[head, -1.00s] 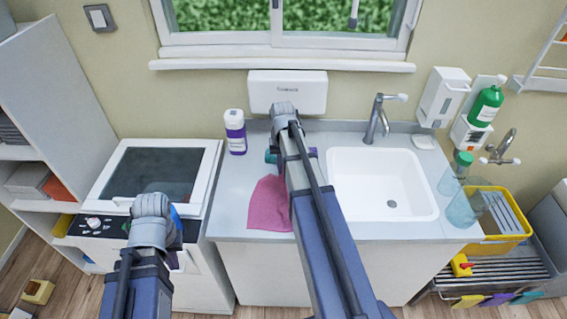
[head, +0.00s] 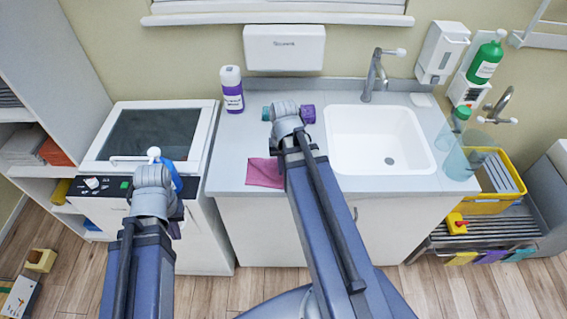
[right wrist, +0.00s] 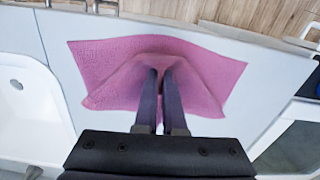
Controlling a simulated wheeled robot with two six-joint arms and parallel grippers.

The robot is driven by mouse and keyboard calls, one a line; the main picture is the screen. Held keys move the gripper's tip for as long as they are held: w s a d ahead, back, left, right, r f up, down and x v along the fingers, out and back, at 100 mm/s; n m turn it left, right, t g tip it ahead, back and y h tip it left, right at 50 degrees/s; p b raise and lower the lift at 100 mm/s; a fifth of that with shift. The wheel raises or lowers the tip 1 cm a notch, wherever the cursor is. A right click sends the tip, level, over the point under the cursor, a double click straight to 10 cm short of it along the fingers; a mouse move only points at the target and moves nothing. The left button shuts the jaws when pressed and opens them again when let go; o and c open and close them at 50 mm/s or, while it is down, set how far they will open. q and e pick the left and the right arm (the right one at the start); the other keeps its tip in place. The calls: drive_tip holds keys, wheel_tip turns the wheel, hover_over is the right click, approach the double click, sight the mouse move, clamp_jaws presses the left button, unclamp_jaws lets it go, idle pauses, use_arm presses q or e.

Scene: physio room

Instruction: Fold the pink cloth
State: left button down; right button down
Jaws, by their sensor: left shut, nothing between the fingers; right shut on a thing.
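The pink cloth (head: 264,174) lies on the counter left of the sink, close to the front edge, and my right arm hides part of it in the head view. In the right wrist view the cloth (right wrist: 110,72) is spread, with a raised fold at my right gripper (right wrist: 161,72). That gripper is shut on the fold; in the head view my arm hides its fingers. My left gripper (head: 177,222) is low in front of the white cabinet, left of the cloth and apart from it. It is shut and empty, its fingers small and dark.
A purple-and-white bottle (head: 232,90) stands behind the cloth. A teal-and-purple item (head: 307,113) is partly hidden behind my right wrist. The sink (head: 385,140) is on the right. A blue-and-white bottle (head: 169,172) stands behind my left wrist. Counter left of the cloth is clear.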

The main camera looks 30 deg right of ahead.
unclamp_jaws()
idle(1.2)
drive_tip(key=shift+s, duration=0.1)
